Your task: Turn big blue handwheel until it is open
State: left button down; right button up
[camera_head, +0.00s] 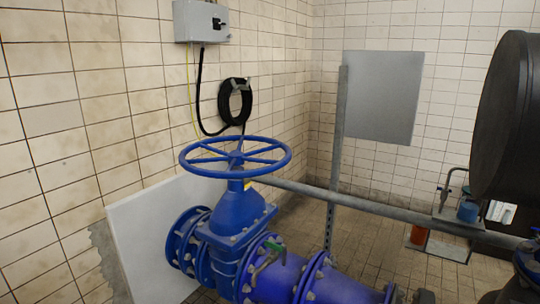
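The big blue handwheel (267,168) lies roughly level on top of a blue gate valve (239,211), near the middle of the head view. Its rim, spokes and hub are in plain sight, with nothing gripping it. The valve sits in a flanged blue pipe (335,287) that runs to the lower right. Neither my left nor my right gripper shows in this view. I cannot tell from this one picture how far the valve is turned.
A grey horizontal rail (390,213) and an upright post (337,150) stand behind the valve. A small green-handled lever (277,252) is on the pipe. A large dark cylinder (508,115) fills the right. A black hose coil (235,103) hangs on the tiled wall.

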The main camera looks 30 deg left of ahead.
aim_at(235, 158)
jog(key=u, duration=1.3)
jog(key=i+z, duration=0.1)
jog(key=i, duration=0.6)
